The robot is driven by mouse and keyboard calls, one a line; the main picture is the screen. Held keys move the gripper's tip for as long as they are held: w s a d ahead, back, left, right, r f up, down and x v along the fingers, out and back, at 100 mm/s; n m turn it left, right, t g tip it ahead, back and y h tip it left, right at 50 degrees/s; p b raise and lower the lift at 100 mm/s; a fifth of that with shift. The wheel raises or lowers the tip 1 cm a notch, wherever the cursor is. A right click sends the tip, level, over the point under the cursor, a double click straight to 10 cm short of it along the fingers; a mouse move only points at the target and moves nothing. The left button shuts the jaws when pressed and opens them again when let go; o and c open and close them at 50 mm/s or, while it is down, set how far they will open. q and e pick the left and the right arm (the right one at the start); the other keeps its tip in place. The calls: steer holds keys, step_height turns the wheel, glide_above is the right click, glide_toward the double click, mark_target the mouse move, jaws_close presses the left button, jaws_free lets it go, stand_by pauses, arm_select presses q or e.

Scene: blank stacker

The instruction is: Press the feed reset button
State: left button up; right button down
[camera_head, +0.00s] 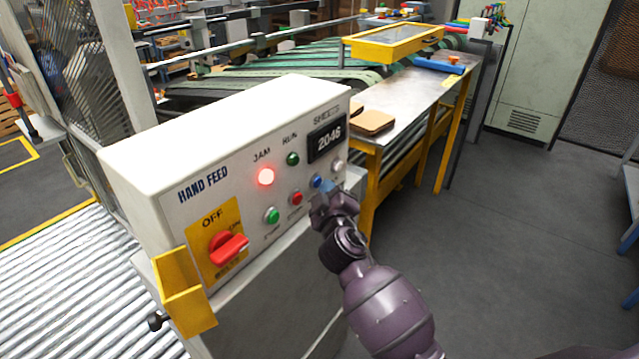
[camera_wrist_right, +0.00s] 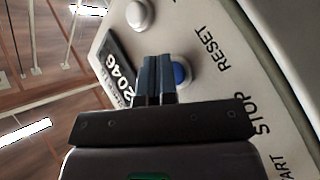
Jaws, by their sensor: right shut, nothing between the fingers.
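The hand feed control box (camera_head: 225,122) has a slanted front panel with buttons and lamps. The blue button (camera_head: 316,181) is on its right part, and my right gripper (camera_head: 322,192) is just in front of it. In the right wrist view the blue button (camera_wrist_right: 181,74) sits beside the word RESET, partly behind the fingers. My right gripper (camera_wrist_right: 154,62) is shut and empty, its blue-grey fingertips at the button; I cannot tell whether they touch it. The red JAM lamp (camera_head: 266,177) is lit. My left gripper is not in view.
A red button (camera_head: 296,198), a green button (camera_head: 272,215) and a white button (camera_head: 337,166) are close by. The display (camera_head: 326,141) reads 2046. A red rotary switch (camera_head: 229,248) has a yellow guard (camera_head: 184,292) beside it.

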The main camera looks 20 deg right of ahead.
steer(key=shift+w+a, duration=0.1)
steer(key=shift+w, duration=0.05)
stand_by(0.6)
steer(key=shift+s+d, duration=0.45)
steer(key=shift+s, duration=0.4)
steer(key=shift+s+d+p, duration=0.2)
steer(key=shift+s+d, duration=0.25)
steer(key=shift+s, duration=0.25)
steer(key=shift+s+d+p, duration=0.25)
steer(key=shift+s+d, duration=0.15)
steer(key=shift+s, duration=0.35)
steer(key=shift+s+d+p, duration=0.2)
steer(key=shift+s+d, duration=0.25)
steer(key=shift+s, duration=0.25)
